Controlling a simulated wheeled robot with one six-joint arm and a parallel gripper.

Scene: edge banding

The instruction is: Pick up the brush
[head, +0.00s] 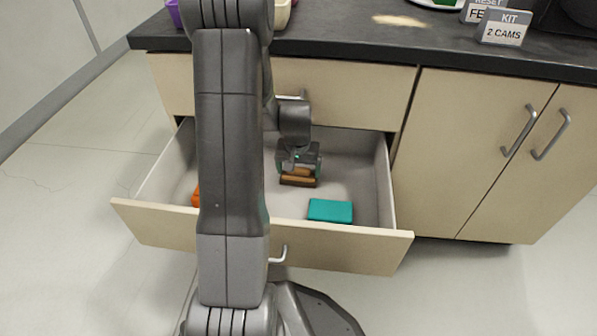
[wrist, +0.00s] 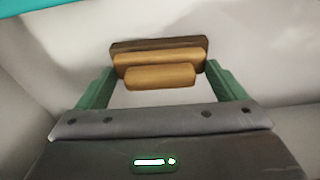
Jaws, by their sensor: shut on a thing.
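The brush (head: 298,179) is brown, with a lighter wooden upper part and a darker lower part. It is inside the open drawer (head: 365,168), towards the back. My gripper (head: 299,171) reaches down into the drawer from above and is shut on the brush. In the wrist view, the green fingers of my gripper (wrist: 158,80) press on both ends of the brush (wrist: 160,60). I cannot tell whether the brush still touches the drawer floor.
A teal block (head: 330,210) lies in the drawer's front right. An orange thing (head: 195,196) at the left is partly hidden by my arm. The dark countertop (head: 350,40) overhangs the back of the drawer. Closed cupboard doors (head: 480,150) stand to the right.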

